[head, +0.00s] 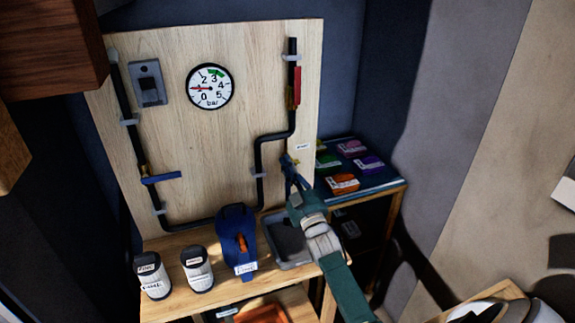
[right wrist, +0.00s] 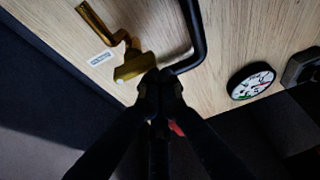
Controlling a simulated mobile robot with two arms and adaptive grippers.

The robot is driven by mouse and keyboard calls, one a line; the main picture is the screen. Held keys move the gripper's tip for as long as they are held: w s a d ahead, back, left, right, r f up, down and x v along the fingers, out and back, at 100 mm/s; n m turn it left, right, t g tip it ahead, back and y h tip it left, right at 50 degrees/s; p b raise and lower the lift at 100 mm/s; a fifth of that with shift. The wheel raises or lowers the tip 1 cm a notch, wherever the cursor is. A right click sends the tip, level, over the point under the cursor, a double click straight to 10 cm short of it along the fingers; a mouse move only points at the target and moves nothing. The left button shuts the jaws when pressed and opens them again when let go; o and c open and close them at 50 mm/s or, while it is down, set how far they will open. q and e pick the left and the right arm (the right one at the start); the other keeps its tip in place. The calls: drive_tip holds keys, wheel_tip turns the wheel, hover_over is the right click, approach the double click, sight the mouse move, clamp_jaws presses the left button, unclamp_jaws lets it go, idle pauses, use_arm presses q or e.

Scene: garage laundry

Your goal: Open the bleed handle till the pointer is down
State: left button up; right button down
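The pressure gauge (head: 210,87) is on the wooden board, its red pointer aimed left, near where 1 would be. It also shows in the right wrist view (right wrist: 251,81), tilted. The brass bleed fitting (right wrist: 131,66) sits beside the black pipe, with a small white label (right wrist: 100,58) next to it. The label also shows in the head view (head: 302,147). My right gripper (head: 288,162) is at this fitting; in the right wrist view its fingertips (right wrist: 161,82) are together just right of the brass. They hide the handle, and no grip on it is visible. My left gripper is out of view.
A blue lever (head: 162,178) and a red lever (head: 298,85) are on the pipes. Below the board stand two white canisters (head: 197,270), a blue device (head: 237,238) and a grey tray (head: 281,262). A shelf with coloured boxes (head: 343,183) is close right of my gripper.

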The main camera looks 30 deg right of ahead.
drive_tip(key=shift+a+f+n+y, duration=0.15)
drive_tip(key=shift+n+y, duration=0.15)
drive_tip(key=shift+n, duration=0.4)
drive_tip(key=shift+f+n+y, duration=0.1)
drive_tip(key=shift+n+y, duration=0.2)
drive_tip(key=shift+n, duration=0.4)
drive_tip(key=shift+f+n+g+y, duration=0.45)
drive_tip(key=shift+n+y, duration=0.4)
drive_tip(key=shift+n, duration=1.65)
drive_tip(key=shift+f+n+g+y, duration=0.45)
drive_tip(key=shift+n+y, duration=0.35)
drive_tip(key=shift+n, duration=1.7)
drive_tip(key=shift+f+n+g+y, duration=0.4)
drive_tip(key=shift+n+y, duration=0.45)
drive_tip(key=shift+n, duration=1.65)
drive_tip(key=shift+f, duration=0.15)
